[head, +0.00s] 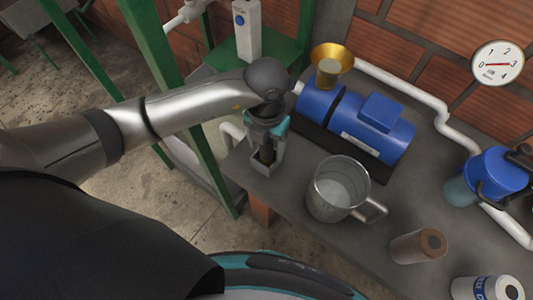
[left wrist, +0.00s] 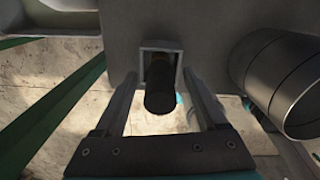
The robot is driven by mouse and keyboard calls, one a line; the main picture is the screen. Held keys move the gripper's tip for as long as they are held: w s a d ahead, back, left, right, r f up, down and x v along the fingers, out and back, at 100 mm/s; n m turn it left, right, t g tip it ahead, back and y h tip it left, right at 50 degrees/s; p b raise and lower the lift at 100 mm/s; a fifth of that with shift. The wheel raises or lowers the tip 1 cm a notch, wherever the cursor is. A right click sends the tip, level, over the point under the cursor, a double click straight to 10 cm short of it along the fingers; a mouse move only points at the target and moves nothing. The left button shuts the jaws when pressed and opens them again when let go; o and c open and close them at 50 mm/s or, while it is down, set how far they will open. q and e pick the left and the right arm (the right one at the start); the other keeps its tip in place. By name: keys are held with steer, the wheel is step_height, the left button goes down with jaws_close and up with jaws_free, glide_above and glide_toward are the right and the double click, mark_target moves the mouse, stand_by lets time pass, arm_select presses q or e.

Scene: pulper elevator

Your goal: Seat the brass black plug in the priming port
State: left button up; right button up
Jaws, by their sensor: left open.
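The plug (left wrist: 160,88) shows in the left wrist view as a dark cylinder standing in a small square grey holder (left wrist: 145,60). In the head view the holder (head: 264,170) sits at the left edge of the bench, with the dark plug (head: 266,153) in it. My left gripper (head: 266,146) points down over the holder. In the left wrist view its fingers are apart, one on each side of the plug, and the gripper (left wrist: 160,80) holds nothing. A blue pump (head: 355,125) carries a brass funnel (head: 332,62) at its left end. I cannot make out the priming port itself.
A metal jug (head: 335,188) stands right of the holder; it also shows in the left wrist view (left wrist: 285,80). A brown cylinder (head: 418,246) and a white can (head: 487,289) are at the front right. A white pipe (head: 400,84) runs behind the pump.

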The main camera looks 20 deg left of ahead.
arm_select(q)
steer(key=shift+f, duration=0.4)
jaws_close()
stand_by(0.4)
